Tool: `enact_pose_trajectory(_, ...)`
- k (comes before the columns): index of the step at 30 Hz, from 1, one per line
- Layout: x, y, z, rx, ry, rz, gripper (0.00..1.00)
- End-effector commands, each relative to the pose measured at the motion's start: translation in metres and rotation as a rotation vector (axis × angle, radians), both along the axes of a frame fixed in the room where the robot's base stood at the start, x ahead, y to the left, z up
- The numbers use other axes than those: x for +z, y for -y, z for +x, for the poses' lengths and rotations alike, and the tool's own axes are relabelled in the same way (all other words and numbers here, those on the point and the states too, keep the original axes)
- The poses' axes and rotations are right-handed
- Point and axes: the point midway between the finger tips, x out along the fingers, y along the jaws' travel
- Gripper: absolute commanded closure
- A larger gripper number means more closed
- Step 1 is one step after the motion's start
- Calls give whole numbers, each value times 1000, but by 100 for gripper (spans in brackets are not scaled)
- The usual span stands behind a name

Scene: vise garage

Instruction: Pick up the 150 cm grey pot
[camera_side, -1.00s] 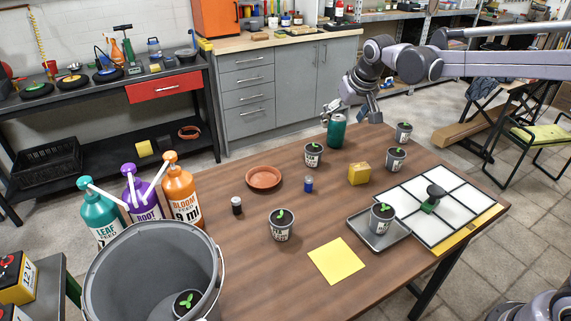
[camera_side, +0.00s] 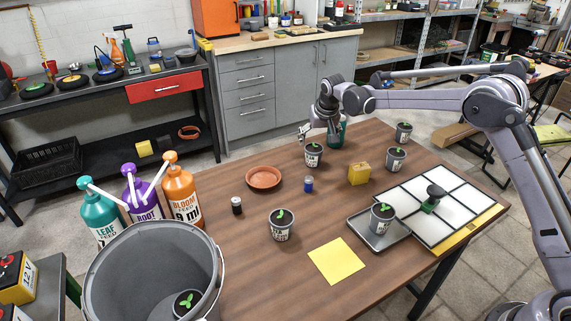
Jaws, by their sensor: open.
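Several grey pots with green seedlings and white labels stand about; the label print is too small for me to tell which is the 150 cm one. One pot (camera_side: 313,157) stands at the back middle of the table, others at the front middle (camera_side: 282,230), on the grey tray (camera_side: 408,238), at the back right (camera_side: 396,161) and in the far right corner (camera_side: 403,135). Another pot (camera_side: 187,305) sits inside the big grey bucket (camera_side: 110,285). My gripper (camera_side: 317,136) is open, pointing down just above the back middle pot, with its fingers apart and nothing held.
A green can (camera_side: 340,133) stands close behind my gripper, partly hidden. A yellow block (camera_side: 359,174), a blue can (camera_side: 308,184), a black can (camera_side: 236,205) and a terracotta saucer (camera_side: 264,178) are on the table. Pump bottles (camera_side: 180,192) stand at left. A yellow sheet (camera_side: 337,261) lies in front.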

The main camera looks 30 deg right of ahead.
Motion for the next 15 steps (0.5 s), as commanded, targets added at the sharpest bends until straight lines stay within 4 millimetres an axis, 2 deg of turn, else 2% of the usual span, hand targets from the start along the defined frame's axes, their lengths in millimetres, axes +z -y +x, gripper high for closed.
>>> enact_pose_trajectory(5, -11, 0, 4, 0, 0, 0, 16)
enact_pose_trajectory(15, -49, 1, 18, 0, 0, 0, 16)
